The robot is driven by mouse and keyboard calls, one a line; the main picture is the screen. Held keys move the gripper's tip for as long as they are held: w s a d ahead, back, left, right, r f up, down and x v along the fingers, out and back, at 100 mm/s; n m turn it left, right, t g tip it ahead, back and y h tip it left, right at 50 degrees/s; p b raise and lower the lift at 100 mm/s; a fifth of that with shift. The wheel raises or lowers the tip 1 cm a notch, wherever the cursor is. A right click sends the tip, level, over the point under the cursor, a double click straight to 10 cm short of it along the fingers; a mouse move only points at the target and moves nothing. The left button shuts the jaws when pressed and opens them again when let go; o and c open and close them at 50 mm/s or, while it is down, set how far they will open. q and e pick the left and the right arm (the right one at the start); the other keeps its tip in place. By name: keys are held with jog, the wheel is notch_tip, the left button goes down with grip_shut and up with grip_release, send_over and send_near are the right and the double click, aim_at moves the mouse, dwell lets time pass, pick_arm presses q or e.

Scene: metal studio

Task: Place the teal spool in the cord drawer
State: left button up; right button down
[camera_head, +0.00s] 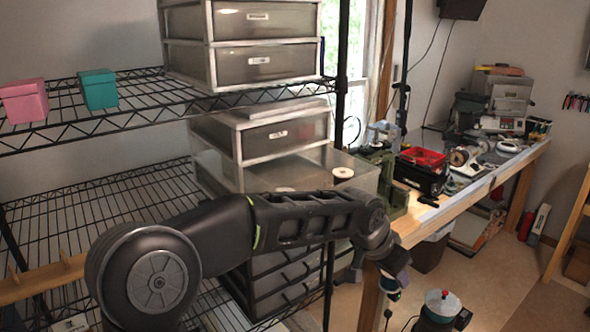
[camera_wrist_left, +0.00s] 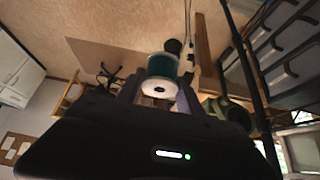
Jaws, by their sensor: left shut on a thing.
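My left gripper (camera_head: 392,262) is at the end of the arm that reaches across to the right, beyond the shelf's front post. It is shut on the teal spool (camera_wrist_left: 161,66), which shows between the two fingers in the left wrist view with its pale flange towards the camera. A grey drawer (camera_head: 318,160) sticks out of the cabinet on the middle shelf, left of and above the gripper. Two round pale-ended items show at it. My right gripper is not in view.
The black wire shelf (camera_head: 130,112) holds a pink box (camera_head: 24,101), a teal box (camera_head: 98,90) and an upper drawer cabinet (camera_head: 262,64). A cluttered workbench (camera_head: 450,205) stands at right.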

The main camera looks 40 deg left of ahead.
pick_arm(q)
jog(key=shift+w+a+f, duration=0.1)
jog(key=shift+a+f, duration=0.05)
jog(key=shift+f, duration=0.1)
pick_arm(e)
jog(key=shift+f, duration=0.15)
pick_arm(q)
jog(key=shift+r, duration=0.1)
